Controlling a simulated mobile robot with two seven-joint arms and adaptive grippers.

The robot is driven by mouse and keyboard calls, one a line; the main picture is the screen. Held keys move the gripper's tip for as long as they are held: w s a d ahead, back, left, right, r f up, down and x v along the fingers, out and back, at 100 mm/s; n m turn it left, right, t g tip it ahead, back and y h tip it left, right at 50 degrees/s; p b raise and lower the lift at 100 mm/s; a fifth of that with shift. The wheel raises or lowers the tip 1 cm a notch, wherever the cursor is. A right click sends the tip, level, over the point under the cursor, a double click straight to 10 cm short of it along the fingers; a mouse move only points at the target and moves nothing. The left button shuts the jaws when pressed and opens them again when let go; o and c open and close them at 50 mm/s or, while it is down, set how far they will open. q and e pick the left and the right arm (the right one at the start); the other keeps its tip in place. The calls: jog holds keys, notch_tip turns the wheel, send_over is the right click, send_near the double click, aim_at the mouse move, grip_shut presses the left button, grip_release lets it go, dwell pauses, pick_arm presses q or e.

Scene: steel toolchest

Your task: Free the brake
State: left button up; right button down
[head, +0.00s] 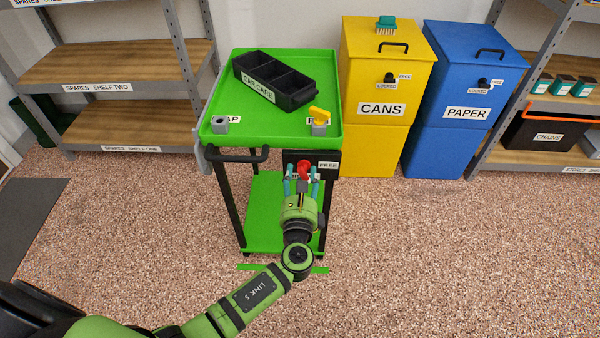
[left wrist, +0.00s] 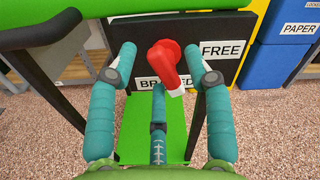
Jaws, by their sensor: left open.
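The brake is a red lever (left wrist: 168,65) on a black panel (left wrist: 232,75) at the near side of the green cart. Its arm hangs down from the pivot, slightly tilted right, over part of the BRAKED label (left wrist: 152,84). The FREE label (left wrist: 222,49) is to its upper right. In the head view the lever (head: 305,168) shows just beyond my left gripper (head: 302,180). My left gripper (left wrist: 160,62) is open, with teal fingers on either side of the lever and one below. I cannot tell whether any finger touches it. My right gripper is not in view.
The green cart (head: 240,128) carries a black CAR CARE tray (head: 290,95) and a yellow knob (head: 319,115). A black push handle (head: 240,156) sticks out at its near left. The yellow CANS bin (head: 375,145) and blue PAPER bin (head: 455,150) stand right. Floor in front is clear.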

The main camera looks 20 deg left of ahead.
pick_arm(q)
jog(key=shift+w+a, duration=0.2)
jog(key=shift+w, duration=0.45)
grip_shut()
